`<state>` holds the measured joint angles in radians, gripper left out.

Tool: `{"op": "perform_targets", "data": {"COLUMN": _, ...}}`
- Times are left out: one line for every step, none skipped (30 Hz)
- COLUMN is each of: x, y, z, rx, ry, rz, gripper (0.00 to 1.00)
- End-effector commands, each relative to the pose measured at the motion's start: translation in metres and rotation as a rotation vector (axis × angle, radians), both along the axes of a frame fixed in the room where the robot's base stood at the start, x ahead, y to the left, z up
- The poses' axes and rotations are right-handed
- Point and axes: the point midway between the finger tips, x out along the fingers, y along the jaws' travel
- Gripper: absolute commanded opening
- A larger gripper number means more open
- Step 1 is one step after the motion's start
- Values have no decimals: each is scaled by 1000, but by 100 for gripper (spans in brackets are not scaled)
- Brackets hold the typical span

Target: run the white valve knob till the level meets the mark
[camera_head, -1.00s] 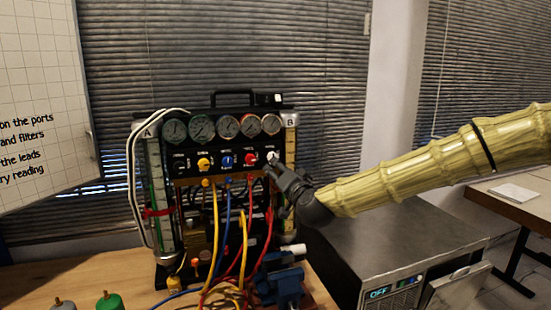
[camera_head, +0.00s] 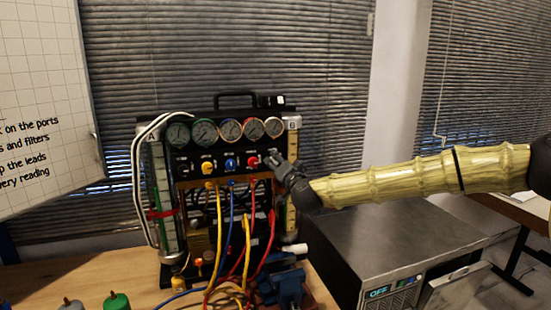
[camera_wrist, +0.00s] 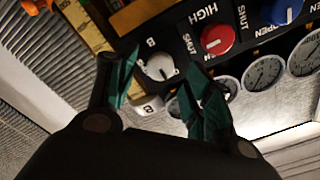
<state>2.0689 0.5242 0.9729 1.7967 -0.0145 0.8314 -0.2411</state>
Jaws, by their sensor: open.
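The white valve knob (camera_wrist: 158,67) sits on the black panel next to the letter B in the wrist view. My gripper (camera_wrist: 157,80) is open, with its green-padded fingers on either side of the knob; I cannot tell whether they touch it. In the head view my gripper (camera_head: 274,160) is at the right end of the knob row and hides the white knob. Tube A (camera_head: 166,190) stands at the rig's left with a red band around it. Tube B (camera_head: 291,150), with a yellow scale, stands at the right. The level and its mark are too small to read.
Red (camera_wrist: 217,39) and blue (camera_wrist: 287,10) knobs sit beside the white one. Round gauges (camera_head: 229,130) line the panel's top. Yellow, blue and red hoses (camera_head: 219,240) hang below. A grey metal unit (camera_head: 390,250) stands at the right.

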Motion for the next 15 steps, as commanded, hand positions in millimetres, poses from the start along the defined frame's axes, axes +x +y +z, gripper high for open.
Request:
{"op": "perform_targets", "data": {"x": 7, "y": 3, "z": 1, "rx": -1, "ry": 2, "rz": -1, "gripper": 51}}
{"op": "perform_targets", "data": {"x": 11, "y": 4, "z": 1, "rx": 0, "ry": 1, "rz": 0, "gripper": 51}}
{"op": "perform_targets", "data": {"x": 15, "y": 5, "z": 1, "rx": 0, "ry": 1, "rz": 0, "gripper": 51}}
{"op": "perform_targets", "data": {"x": 18, "y": 6, "z": 1, "rx": 0, "ry": 1, "rz": 0, "gripper": 51}}
{"op": "perform_targets", "data": {"x": 21, "y": 7, "z": 1, "rx": 0, "ry": 1, "rz": 0, "gripper": 51}}
{"op": "perform_targets", "data": {"x": 25, "y": 8, "z": 1, "rx": 0, "ry": 1, "rz": -1, "gripper": 51}}
{"op": "perform_targets", "data": {"x": 27, "y": 9, "z": 1, "rx": 0, "ry": 0, "rz": 0, "gripper": 51}}
{"op": "perform_targets", "data": {"x": 29, "y": 10, "z": 1, "rx": 0, "ry": 0, "rz": 0, "gripper": 51}}
{"op": "perform_targets", "data": {"x": 31, "y": 11, "z": 1, "rx": -1, "ry": 0, "rz": 0, "gripper": 51}}
{"op": "perform_targets", "data": {"x": 32, "y": 11, "z": 1, "rx": -1, "ry": 0, "rz": 0, "gripper": 51}}
{"op": "perform_targets", "data": {"x": 33, "y": 11, "z": 0, "rx": -1, "ry": 0, "rz": 0, "gripper": 51}}
{"op": "perform_targets", "data": {"x": 34, "y": 11, "z": 0, "rx": -1, "ry": 0, "rz": 0, "gripper": 51}}
{"op": "perform_targets", "data": {"x": 35, "y": 12, "z": 0, "rx": -1, "ry": 0, "rz": 0, "gripper": 51}}
{"op": "perform_targets", "data": {"x": 35, "y": 12, "z": -1, "rx": -1, "ry": 0, "rz": 1, "gripper": 51}}
{"op": "perform_targets", "data": {"x": 35, "y": 12, "z": -1, "rx": -1, "ry": 0, "rz": 1, "gripper": 51}}
